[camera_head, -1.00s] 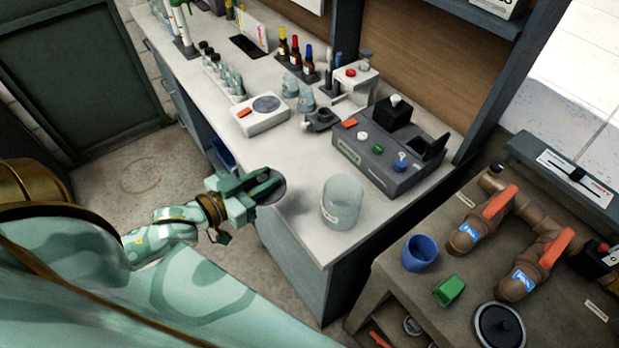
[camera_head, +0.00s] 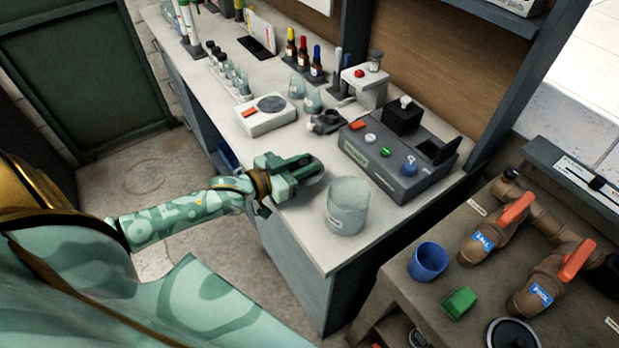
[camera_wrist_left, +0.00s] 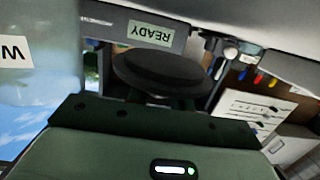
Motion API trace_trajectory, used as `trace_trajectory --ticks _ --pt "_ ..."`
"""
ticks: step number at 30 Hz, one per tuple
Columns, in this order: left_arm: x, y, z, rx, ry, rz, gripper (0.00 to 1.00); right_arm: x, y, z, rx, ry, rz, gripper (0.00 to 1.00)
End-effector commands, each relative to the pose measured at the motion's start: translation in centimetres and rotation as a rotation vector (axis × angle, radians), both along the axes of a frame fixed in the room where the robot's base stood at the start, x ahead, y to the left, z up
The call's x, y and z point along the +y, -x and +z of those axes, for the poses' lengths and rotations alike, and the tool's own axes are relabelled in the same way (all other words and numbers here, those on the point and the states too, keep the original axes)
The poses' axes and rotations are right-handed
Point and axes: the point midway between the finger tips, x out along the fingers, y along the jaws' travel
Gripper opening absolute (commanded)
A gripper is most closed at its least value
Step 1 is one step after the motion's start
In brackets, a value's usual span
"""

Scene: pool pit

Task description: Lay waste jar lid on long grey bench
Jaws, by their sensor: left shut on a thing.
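The waste jar lid (camera_head: 314,178) is a dark round disc held in my left gripper (camera_head: 300,171). In the left wrist view the lid (camera_wrist_left: 160,72) shows as a dark disc with a knob, the gripper fingers closed at its knob. The lid is over the near edge of the long grey bench (camera_head: 291,227); I cannot tell its exact height. The glass waste jar (camera_head: 347,207) stands on the bench just right of the gripper, and its label starting with W shows in the left wrist view (camera_wrist_left: 14,52). My right gripper is not in view.
A grey control box (camera_head: 398,158) with coloured knobs, a white scale (camera_head: 266,116) and a dark clamp-like piece (camera_head: 326,122) stand behind the lid. Bare benchtop lies between them. A brown bench (camera_head: 400,290) with a blue cup (camera_head: 428,262) is at right.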

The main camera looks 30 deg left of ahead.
Motion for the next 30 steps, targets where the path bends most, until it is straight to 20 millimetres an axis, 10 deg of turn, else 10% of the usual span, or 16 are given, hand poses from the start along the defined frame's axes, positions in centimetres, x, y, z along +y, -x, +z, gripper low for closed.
trace_trajectory --ticks 10,20,21,23,30 --pt "-0.8 -0.7 -4.3 0.003 -0.001 -0.001 0.0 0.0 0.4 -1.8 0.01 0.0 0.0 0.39" --pt "-0.8 -0.6 -4.4 0.0 -0.001 -0.001 0.0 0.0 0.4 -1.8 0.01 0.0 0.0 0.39" --pt "-0.8 -0.6 -4.3 0.0 -0.001 -0.001 0.3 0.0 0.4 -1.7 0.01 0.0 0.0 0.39" --pt "-0.7 -0.6 -4.3 0.0 -0.001 -0.001 0.44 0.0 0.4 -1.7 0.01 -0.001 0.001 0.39" --pt "-0.7 -0.6 -4.3 0.0 -0.001 -0.001 0.44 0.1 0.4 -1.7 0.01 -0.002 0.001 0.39"
